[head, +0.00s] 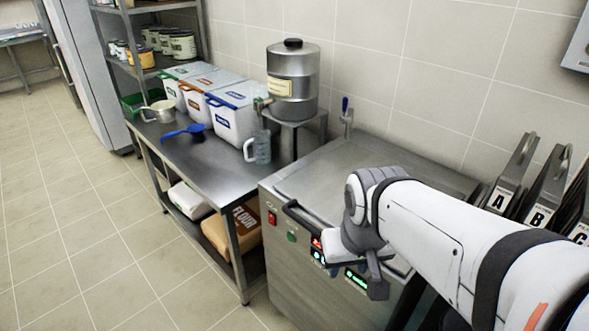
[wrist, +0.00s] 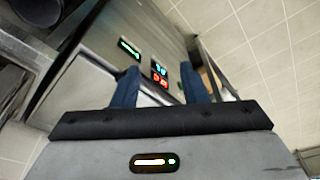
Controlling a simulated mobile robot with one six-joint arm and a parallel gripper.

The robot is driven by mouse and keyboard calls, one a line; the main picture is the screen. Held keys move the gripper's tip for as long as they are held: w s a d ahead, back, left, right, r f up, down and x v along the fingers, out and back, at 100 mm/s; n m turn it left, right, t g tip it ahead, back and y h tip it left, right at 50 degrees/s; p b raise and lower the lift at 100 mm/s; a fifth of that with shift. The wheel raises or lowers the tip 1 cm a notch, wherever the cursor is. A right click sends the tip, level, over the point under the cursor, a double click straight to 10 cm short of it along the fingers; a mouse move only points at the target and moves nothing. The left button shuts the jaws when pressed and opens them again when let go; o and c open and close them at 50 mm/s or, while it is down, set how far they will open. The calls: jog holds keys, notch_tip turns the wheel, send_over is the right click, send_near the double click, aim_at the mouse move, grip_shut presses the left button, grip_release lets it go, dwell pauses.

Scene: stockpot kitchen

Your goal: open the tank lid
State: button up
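The steel tank (head: 285,260) is a box-shaped unit with its flat lid (head: 320,180) down. A dark bar handle (head: 300,217) runs along the lid's front edge, its right end near my gripper. My gripper (head: 362,258) is in front of the tank's right part, above the lit front panel; its fingertips are hard to make out there. In the wrist view, the two blue fingers of my gripper (wrist: 158,88) stand apart with nothing between them. The tank's front (wrist: 90,90) with lit displays shows beyond them, tilted.
A steel table (head: 190,150) with lidded bins (head: 235,120), a jug (head: 258,148) and a steel dispenser (head: 293,85) stands left of the tank. Lettered panels (head: 510,185) stand at right. The floor (head: 70,230) at left is clear.

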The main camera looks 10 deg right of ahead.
jog(key=shift+a+r, duration=0.1)
jog(key=n+g+h+b, duration=0.1)
jog(key=n+h+b, duration=0.1)
jog(key=n+b, duration=0.35)
send_near(316, 230)
jog(key=n+p, duration=0.1)
jog(key=n, duration=0.1)
jog(key=x, duration=0.8)
jog(key=shift+w+f, duration=0.15)
jog(key=shift+f, duration=0.15)
grip_shut()
